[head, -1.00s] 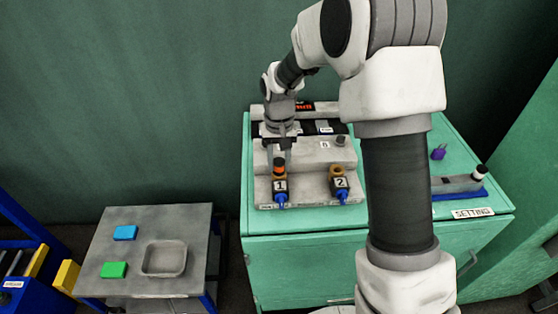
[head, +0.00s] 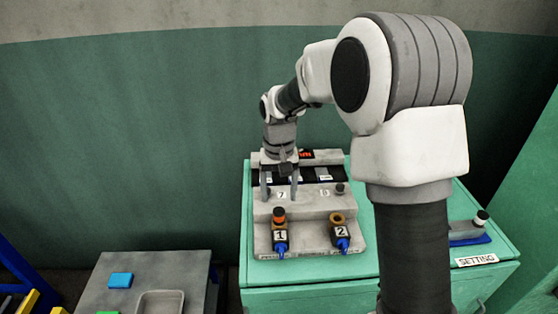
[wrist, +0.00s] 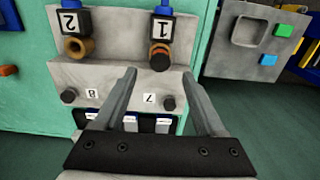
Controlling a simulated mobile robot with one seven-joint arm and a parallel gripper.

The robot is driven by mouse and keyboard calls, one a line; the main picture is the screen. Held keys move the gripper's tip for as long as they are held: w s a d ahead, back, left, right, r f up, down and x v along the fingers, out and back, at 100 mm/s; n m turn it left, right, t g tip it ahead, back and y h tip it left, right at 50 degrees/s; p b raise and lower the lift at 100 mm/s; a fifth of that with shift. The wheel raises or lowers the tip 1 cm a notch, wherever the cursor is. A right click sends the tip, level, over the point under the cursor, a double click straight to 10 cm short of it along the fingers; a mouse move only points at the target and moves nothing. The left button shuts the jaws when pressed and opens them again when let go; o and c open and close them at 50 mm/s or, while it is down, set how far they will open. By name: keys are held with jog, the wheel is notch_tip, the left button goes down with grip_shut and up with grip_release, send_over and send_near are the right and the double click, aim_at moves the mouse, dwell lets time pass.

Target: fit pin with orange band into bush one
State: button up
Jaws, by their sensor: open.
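The pin with the orange band (head: 279,215) stands upright in bush one, at the block labelled 1 (head: 280,236). Its dark top and orange band show above the bush; its lower part is hidden. It also shows in the wrist view (wrist: 160,58), between and beyond my fingertips. My gripper (head: 280,196) is open and empty, above and behind the pin, apart from it. Both fingers show spread in the wrist view (wrist: 160,75).
Bush two (head: 338,218) is a brown ring with an open top, at label 2. Dark knobs stand by labels 7 and 8 (wrist: 68,96). A white-banded black pin (head: 481,218) stands at the right by SETTING. A grey table with a tray (head: 160,294) is lower left.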

aim_at(280, 211)
notch_tip(280, 211, up, 10)
jog(key=shift+r+p, duration=0.2)
jog(key=shift+p, duration=0.25)
jog(key=s+d+r+t, duration=0.1)
jog(key=s+d+r, duration=0.2)
jog(key=s+r, duration=0.15)
jog(key=s+d+r+t, duration=0.1)
jog(key=s+d+r, duration=0.2)
jog(key=s, duration=0.3)
jog(key=s+d+f+t, duration=0.1)
jog(key=s+d+t, duration=0.2)
jog(key=s, duration=1.2)
jog(key=shift+d+t+p, duration=0.3)
jog(key=shift+d+p, duration=0.1)
jog(key=shift+d, duration=0.15)
jog(key=shift+a+f, duration=0.1)
dwell(0.3)
